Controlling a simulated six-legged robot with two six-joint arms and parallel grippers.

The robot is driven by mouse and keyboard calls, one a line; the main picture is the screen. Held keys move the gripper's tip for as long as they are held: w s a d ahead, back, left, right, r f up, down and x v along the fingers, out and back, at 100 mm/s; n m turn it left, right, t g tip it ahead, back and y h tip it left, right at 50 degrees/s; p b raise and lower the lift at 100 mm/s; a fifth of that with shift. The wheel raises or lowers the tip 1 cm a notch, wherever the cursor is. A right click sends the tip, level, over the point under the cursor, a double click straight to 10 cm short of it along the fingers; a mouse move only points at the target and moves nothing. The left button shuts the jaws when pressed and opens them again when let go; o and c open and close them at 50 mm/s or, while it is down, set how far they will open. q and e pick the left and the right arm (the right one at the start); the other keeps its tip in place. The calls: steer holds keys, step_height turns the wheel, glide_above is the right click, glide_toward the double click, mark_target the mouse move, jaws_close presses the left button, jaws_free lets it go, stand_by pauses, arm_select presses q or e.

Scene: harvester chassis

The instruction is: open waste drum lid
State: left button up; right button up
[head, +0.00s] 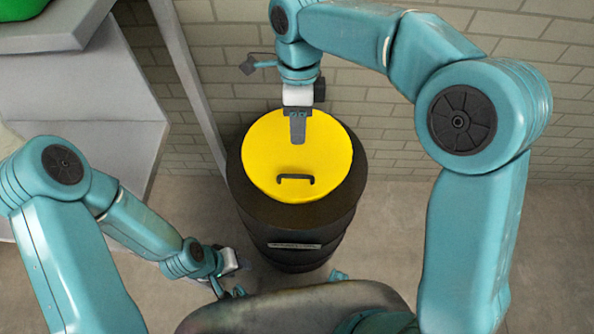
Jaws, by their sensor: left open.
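The waste drum (290,240) is a black barrel standing upright on the floor in the middle of the head view. Its round yellow lid (265,160) lies flat on top, closed, with a small dark handle (295,179) near the front edge. My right gripper (298,140) is over the far part of the lid, pointing down, behind the handle and apart from it. Whether its fingers are parted or touch the lid cannot be told. My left gripper (228,289) is low to the left of the drum, open and empty, near my own body.
A grey shelf unit (90,120) stands at the left, with a green object (22,9) on its top. Its upright post (185,85) is close to the drum's left side. A brick wall (390,130) runs behind. The floor right of the drum is clear.

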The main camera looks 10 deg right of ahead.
mark_target(298, 175)
steer(key=f, duration=0.4)
steer(key=s+f+b, duration=0.1)
steer(key=f, duration=0.3)
steer(key=s+f+b, duration=0.1)
steer(key=f, duration=0.4)
steer(key=shift+s+a, duration=0.15)
steer(key=shift+s, duration=0.05)
jaws_close()
steer(key=shift+r, duration=0.1)
